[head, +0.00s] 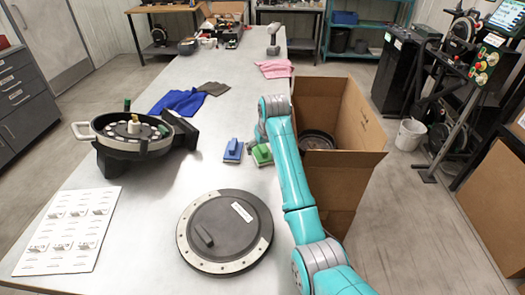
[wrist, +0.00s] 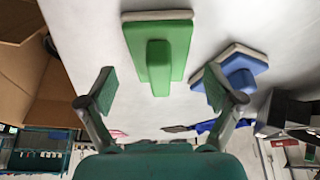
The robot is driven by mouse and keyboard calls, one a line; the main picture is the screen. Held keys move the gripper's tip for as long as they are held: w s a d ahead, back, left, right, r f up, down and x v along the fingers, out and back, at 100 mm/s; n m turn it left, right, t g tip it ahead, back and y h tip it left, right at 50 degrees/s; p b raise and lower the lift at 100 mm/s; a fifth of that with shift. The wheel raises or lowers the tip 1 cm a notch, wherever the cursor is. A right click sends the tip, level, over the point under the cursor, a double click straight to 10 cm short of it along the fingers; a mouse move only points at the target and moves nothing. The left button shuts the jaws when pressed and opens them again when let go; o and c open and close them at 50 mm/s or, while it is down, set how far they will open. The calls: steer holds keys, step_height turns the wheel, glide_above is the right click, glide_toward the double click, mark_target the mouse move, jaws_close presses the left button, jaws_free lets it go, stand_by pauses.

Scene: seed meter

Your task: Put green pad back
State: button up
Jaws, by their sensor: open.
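The green pad (head: 262,156) lies on the grey table near its right edge, to the right of the blue pad (head: 233,151). In the wrist view the green pad (wrist: 174,35) shows its raised handle, with the blue pad (wrist: 242,70) to its right. My gripper (wrist: 160,92) is open and empty, with the green handle between and just beyond its fingertips. No contact shows. In the head view my arm largely hides the gripper, which is close to the green pad.
An open cardboard box (head: 360,130) with a dark round part in it stands right of the table. A round black seed meter body (head: 132,140) is at left, a dark lidded disc (head: 215,262) in front, a printed sheet (head: 68,230) at front left. Blue cloth (head: 178,102) lies behind.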

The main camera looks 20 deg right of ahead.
steer(key=v, duration=1)
steer(key=shift+r, duration=0.1)
steer(key=shift+s, duration=0.1)
